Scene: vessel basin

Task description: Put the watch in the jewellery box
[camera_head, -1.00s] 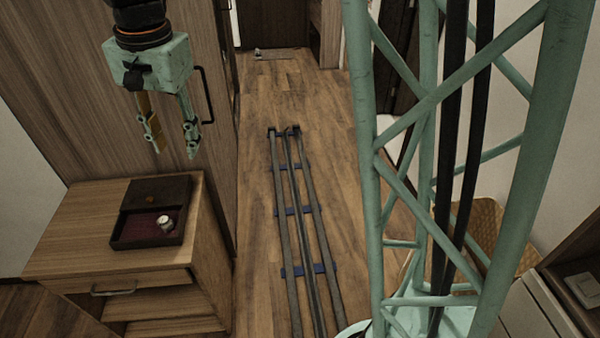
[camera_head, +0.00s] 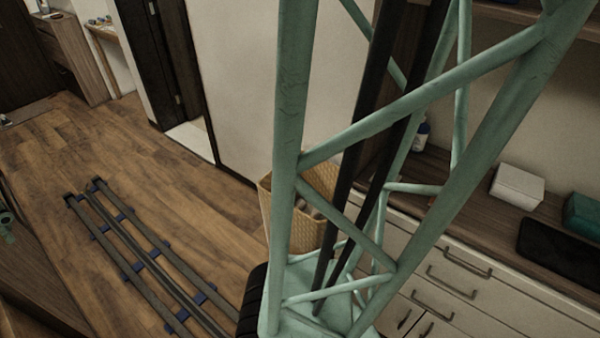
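Neither the watch nor the open dark box with the red lining is in this view. A small pale green piece that looks like part of my gripper (camera_head: 6,226) is cut off at the left edge. Its fingers cannot be made out, so whether it is open or shut does not show.
My green lattice mast fills the middle. Floor rails (camera_head: 150,262) run along the wooden floor at left. A woven basket (camera_head: 306,225) stands behind the mast. At right, a counter above white drawers (camera_head: 480,295) bears a white box (camera_head: 517,186), a teal box (camera_head: 583,214) and a black flat object (camera_head: 560,252).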

